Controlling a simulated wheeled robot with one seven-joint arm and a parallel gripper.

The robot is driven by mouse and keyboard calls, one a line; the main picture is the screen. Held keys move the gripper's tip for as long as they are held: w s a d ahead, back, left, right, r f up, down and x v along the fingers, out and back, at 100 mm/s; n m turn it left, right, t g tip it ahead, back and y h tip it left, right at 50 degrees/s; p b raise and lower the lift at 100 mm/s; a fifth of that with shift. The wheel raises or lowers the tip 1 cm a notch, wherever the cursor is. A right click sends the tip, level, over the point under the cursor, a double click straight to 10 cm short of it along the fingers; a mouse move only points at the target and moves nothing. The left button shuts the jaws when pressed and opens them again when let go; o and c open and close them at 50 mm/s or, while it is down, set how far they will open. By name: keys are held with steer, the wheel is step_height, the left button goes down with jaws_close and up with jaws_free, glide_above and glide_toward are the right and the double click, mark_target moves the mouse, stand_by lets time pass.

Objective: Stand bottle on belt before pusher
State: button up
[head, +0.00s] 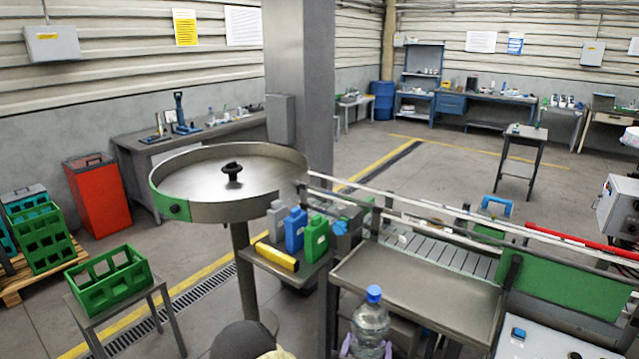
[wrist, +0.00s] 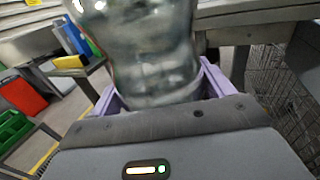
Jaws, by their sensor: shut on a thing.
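A clear bottle with a blue cap (head: 371,316) stands upright at the bottom of the head view, in front of the machine's near edge. My gripper (head: 366,347) is shut on it, with pale purple fingers on both sides of its body. In the wrist view the bottle (wrist: 150,50) fills the middle between the fingers (wrist: 160,92); its top is cut off. The conveyor belt (head: 440,252) runs behind a flat metal tray (head: 415,285), beyond the bottle. I cannot clearly make out the pusher.
A round metal turntable (head: 215,180) stands left of the belt. A small shelf holds blue (head: 295,229) and green (head: 315,238) jugs and a yellow block (head: 277,257). A green panel (head: 560,287) and rails flank the belt. A green crate (head: 108,283) sits at lower left.

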steer(key=s+d+f+n+y, duration=0.1)
steer(key=s+f+y, duration=0.1)
steer(key=f, duration=0.5)
steer(key=s+d+f+n+y, duration=0.2)
steer(key=s+f+y, duration=0.1)
steer(key=f, duration=0.3)
steer(key=shift+d+f+t, duration=0.25)
steer(key=shift+f+t, duration=0.05)
steer(key=shift+f, duration=0.1)
steer(key=shift+s, duration=0.1)
steer(key=shift+f, duration=0.1)
stand_by(0.6)
stand_by(0.3)
stand_by(0.4)
